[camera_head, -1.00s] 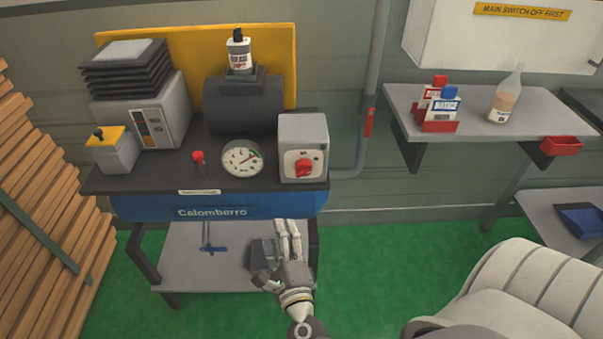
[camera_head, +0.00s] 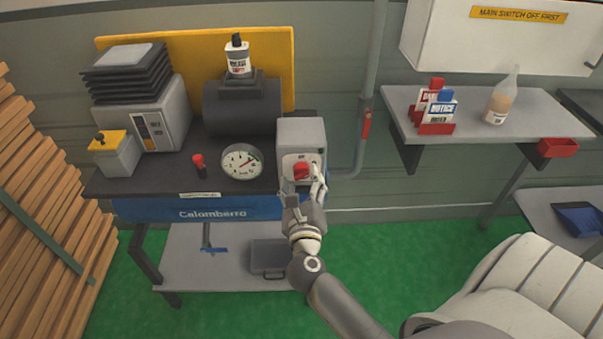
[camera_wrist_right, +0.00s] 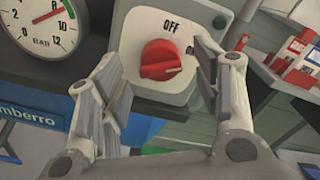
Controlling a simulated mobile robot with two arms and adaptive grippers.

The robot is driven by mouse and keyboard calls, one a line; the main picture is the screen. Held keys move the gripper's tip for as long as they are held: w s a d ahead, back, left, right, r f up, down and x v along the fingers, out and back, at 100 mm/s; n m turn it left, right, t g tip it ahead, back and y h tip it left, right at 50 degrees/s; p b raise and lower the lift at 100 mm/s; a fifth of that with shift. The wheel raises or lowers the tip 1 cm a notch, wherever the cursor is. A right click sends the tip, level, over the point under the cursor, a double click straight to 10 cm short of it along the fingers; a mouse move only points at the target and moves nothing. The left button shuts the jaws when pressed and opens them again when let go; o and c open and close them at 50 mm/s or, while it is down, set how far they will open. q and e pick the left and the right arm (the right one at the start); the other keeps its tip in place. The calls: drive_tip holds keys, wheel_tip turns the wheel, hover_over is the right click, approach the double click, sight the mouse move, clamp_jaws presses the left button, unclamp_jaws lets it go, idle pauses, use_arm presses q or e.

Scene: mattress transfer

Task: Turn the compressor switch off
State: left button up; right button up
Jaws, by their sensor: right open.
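The compressor switch is a red rotary knob (camera_head: 301,171) on the front of a grey box (camera_head: 300,134) at the right end of the blue compressor (camera_head: 228,209). In the right wrist view the red knob (camera_wrist_right: 161,60) sits on a white plate with "OFF" printed above it. Its pale pointer mark points to the right, not at "OFF". My right gripper (camera_head: 304,187) is open in front of the box. In the wrist view its fingers (camera_wrist_right: 160,85) stand on either side of the knob, apart from it as far as I can tell. My left gripper is not in view.
A pressure gauge (camera_head: 241,161) and a small red-topped valve (camera_head: 199,164) stand left of the switch box. A vertical pipe (camera_head: 366,120) runs along the wall to its right. A wall shelf (camera_head: 480,125) holds notice boxes and a bottle.

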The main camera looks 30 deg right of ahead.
sight(302, 173)
drive_tip(key=shift+x, duration=1.1)
